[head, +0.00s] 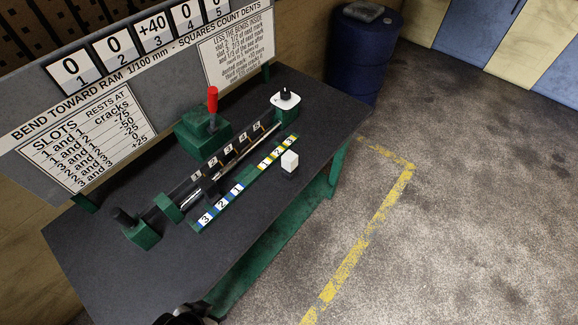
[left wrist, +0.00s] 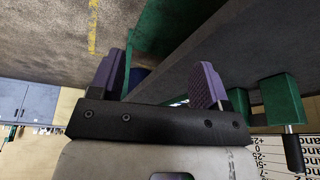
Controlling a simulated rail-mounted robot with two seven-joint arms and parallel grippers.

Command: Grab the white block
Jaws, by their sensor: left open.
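The white block (head: 290,161) is a small cube on the dark table top, near its front edge and beside the right end of the numbered strip. My left gripper (head: 187,313) shows only as a dark part at the bottom edge of the head view, well away from the block, beside the table's front edge. In the left wrist view its two purple-padded fingers (left wrist: 159,80) are spread wide with nothing held between them. I cannot make out the block in the left wrist view. My right gripper is not in view.
A green press with a red handle (head: 212,98) stands behind the numbered strip (head: 223,203) on the table (head: 95,255). A green block with a dark handle (head: 140,234) is at the left. A blue barrel (head: 357,60) stands beyond the table. Floor to the right is clear.

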